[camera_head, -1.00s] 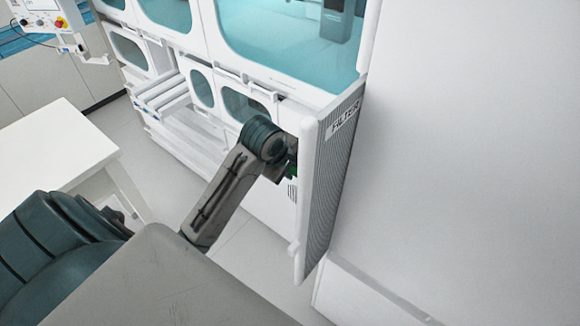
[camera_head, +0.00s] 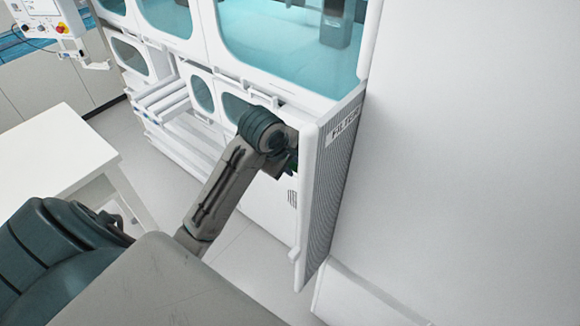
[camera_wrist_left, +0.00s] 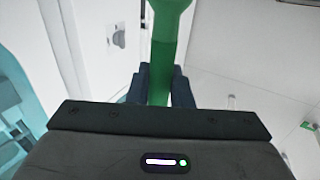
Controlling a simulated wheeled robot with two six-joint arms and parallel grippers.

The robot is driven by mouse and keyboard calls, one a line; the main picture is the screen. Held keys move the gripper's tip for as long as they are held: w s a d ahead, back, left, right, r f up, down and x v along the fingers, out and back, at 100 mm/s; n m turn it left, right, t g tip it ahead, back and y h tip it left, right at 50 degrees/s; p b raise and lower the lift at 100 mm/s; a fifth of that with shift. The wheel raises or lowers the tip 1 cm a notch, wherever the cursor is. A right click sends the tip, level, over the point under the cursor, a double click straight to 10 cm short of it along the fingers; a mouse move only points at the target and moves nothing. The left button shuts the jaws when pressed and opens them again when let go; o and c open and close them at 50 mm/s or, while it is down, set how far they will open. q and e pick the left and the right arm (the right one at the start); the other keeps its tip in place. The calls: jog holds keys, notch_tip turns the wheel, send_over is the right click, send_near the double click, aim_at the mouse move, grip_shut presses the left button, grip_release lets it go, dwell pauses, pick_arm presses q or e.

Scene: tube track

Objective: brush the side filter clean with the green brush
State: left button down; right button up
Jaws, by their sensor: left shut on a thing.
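The side filter (camera_head: 335,190) is a grey, fine-slotted panel in a white frame, labelled FILTER, on the side of the white machine. My left arm reaches toward its front edge. In the left wrist view my left gripper (camera_wrist_left: 158,85) is shut on the green brush (camera_wrist_left: 168,40), whose handle stands between the fingers and runs out of the top of the picture. The brush's bristles are not visible. My right gripper is not in view.
The white machine (camera_head: 222,20) with teal windows stands behind, with open drawer-like racks (camera_head: 160,95) at left. A white table (camera_head: 50,150) is at the left. A control panel (camera_head: 50,18) hangs at upper left. A blank white wall fills the right.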

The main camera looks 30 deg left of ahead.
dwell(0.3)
pick_arm(q)
jog(key=shift+f, duration=1.8)
jog(key=shift+r, duration=0.15)
jog(key=shift+r, duration=0.85)
jog(key=shift+r, duration=0.1)
jog(key=shift+r, duration=0.75)
notch_tip(320, 180, down, 9)
jog(key=b, duration=0.1)
dwell(0.5)
